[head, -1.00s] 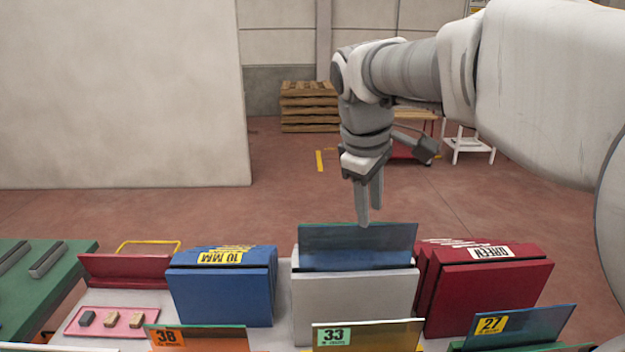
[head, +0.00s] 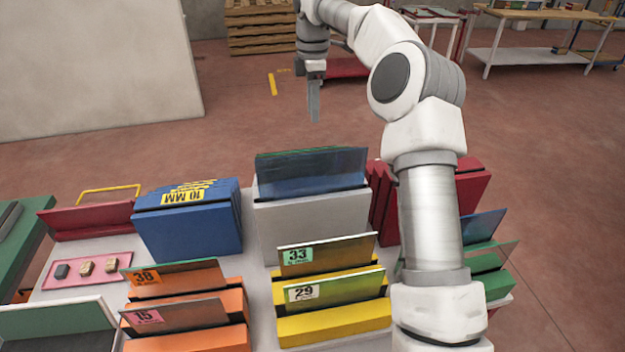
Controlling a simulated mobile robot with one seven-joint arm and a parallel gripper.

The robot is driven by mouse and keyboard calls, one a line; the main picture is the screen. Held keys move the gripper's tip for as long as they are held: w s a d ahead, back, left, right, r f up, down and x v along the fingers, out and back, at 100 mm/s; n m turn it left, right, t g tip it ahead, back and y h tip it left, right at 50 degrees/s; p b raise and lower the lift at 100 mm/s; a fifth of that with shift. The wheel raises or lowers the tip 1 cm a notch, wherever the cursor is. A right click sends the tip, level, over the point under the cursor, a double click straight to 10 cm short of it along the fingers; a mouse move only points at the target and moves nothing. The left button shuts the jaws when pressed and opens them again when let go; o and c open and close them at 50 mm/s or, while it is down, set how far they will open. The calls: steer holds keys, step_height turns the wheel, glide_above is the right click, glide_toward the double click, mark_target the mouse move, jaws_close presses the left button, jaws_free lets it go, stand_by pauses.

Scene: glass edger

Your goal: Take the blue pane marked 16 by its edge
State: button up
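No label reading 16 can be read in the head view. A large blue pane (head: 311,175) with a greenish top edge stands upright in the pale grey rack (head: 312,226) at the middle; no mark shows on its near face. Another blue pane (head: 486,229) stands at the right, partly hidden behind my arm. My gripper (head: 314,105) points downward and appears above and beyond the middle blue pane, apart from it. Its fingers overlap side-on, so their opening is unclear. Nothing is seen hanging from them.
A blue rack (head: 190,228) marked 10 MM stands left and a red rack (head: 476,190) right. Open floor (head: 220,130) lies beyond.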

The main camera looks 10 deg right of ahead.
glide_above(313, 166)
step_height(313, 166, down, 12)
step_height(313, 166, down, 5)
steer(key=shift+w+f+p, duration=0.1)
steer(key=shift+f+p, duration=0.05)
steer(key=shift+p, duration=0.35)
jaws_close()
stand_by(1.3)
